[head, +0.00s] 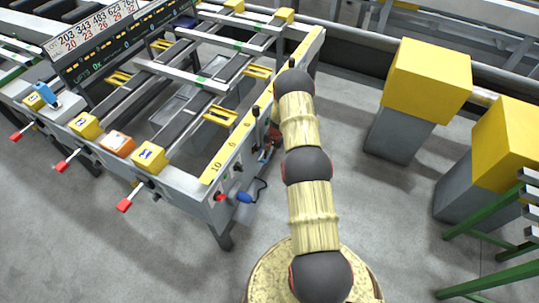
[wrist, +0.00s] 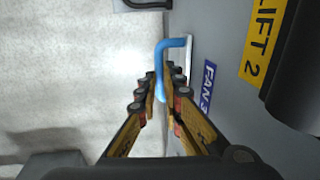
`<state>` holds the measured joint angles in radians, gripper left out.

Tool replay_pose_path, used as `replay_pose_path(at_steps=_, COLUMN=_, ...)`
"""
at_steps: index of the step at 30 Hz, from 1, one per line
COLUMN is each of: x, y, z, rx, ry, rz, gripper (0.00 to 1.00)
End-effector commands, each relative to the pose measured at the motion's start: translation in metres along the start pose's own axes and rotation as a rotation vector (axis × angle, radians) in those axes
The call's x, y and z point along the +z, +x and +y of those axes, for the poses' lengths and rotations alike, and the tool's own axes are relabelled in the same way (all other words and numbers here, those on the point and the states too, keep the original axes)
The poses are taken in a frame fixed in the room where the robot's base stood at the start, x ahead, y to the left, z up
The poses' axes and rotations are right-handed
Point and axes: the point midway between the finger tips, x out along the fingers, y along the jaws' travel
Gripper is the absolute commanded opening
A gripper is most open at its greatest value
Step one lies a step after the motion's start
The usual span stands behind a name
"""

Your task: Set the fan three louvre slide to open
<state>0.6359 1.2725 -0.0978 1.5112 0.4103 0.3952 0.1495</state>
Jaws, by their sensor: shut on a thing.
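In the wrist view, a blue bent handle (wrist: 173,43) stands out from a grey panel, beside a blue FAN 3 label (wrist: 208,86). A pale narrow strip (wrist: 189,55) lies at the handle's base. My gripper (wrist: 161,86) has its fingers on both sides of the handle's long bar and is shut on it. The bar's lower end is partly hidden between the fingertips. In the head view, my arm covers much of the table's near side, and I cannot make out the handle or the slide's setting there.
A yellow LIFT 2 label (wrist: 262,38) and a dark rounded part (wrist: 300,75) are on the right in the wrist view. The runout table (head: 180,180) is left of my arm. Yellow-topped grey boxes (head: 428,78) and a green rack (head: 490,225) stand right. Bare floor lies between.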

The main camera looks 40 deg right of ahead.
Motion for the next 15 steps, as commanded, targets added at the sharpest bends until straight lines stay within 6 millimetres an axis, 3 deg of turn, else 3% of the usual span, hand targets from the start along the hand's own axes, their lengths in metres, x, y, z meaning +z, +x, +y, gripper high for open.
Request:
replay_pose_path(at_steps=5, x=0.000, y=-0.001, z=0.008, rx=0.000, ry=0.003, rz=-0.001, gripper=0.00)
replay_pose_path(at_steps=15, x=0.001, y=-0.012, z=0.069, rx=0.000, ry=0.004, rz=0.000, gripper=0.00)
